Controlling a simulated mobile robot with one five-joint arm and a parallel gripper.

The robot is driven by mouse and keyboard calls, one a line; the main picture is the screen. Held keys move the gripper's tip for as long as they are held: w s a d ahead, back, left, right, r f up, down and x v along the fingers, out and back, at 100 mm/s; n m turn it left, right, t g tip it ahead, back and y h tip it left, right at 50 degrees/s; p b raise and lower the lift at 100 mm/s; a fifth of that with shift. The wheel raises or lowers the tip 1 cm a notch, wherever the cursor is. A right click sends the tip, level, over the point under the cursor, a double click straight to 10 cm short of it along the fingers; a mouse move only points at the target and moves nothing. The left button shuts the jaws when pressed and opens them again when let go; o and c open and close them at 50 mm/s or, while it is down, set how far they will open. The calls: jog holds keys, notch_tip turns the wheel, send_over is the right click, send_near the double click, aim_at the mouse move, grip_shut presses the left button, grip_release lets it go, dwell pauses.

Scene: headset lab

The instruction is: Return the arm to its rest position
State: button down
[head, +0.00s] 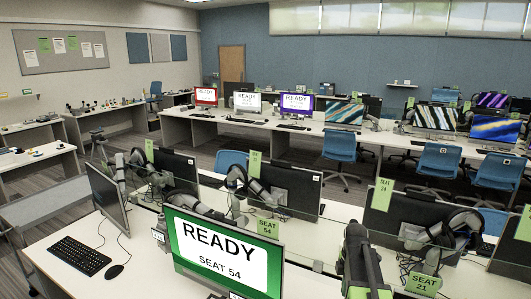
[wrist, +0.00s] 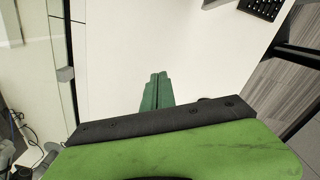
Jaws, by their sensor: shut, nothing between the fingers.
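My gripper (wrist: 157,78) shows in the wrist view with its two green fingers side by side and touching, with nothing between them. It hangs over a bare white desk top (wrist: 115,50), and I cannot tell how far above. In the head view my dark arm (head: 362,262) stands at the lower middle, in front of the desks and to the right of the "READY SEAT 54" monitor (head: 222,255). The fingertips cannot be made out there.
A black keyboard (wrist: 262,7) lies at the top right of the wrist view, with floor (wrist: 285,95) beyond the desk edge. A clear panel (wrist: 35,60) stands at the left. In the head view, headsets (head: 450,232) and monitors (head: 105,198) crowd the desks nearby.

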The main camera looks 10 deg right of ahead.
jog(key=s+a+f+m+b, duration=0.1)
jog(key=s+a+f+m, duration=0.1)
jog(key=a+m, duration=0.3)
jog(key=s+a+f+m+b, duration=0.2)
jog(key=a+m, duration=0.3)
jog(key=a, duration=0.5)
jog(key=s+a+f+m+b, duration=0.2)
jog(key=s+a+f+m, duration=0.1)
jog(key=a+m, duration=0.3)
jog(key=shift+a, duration=0.65)
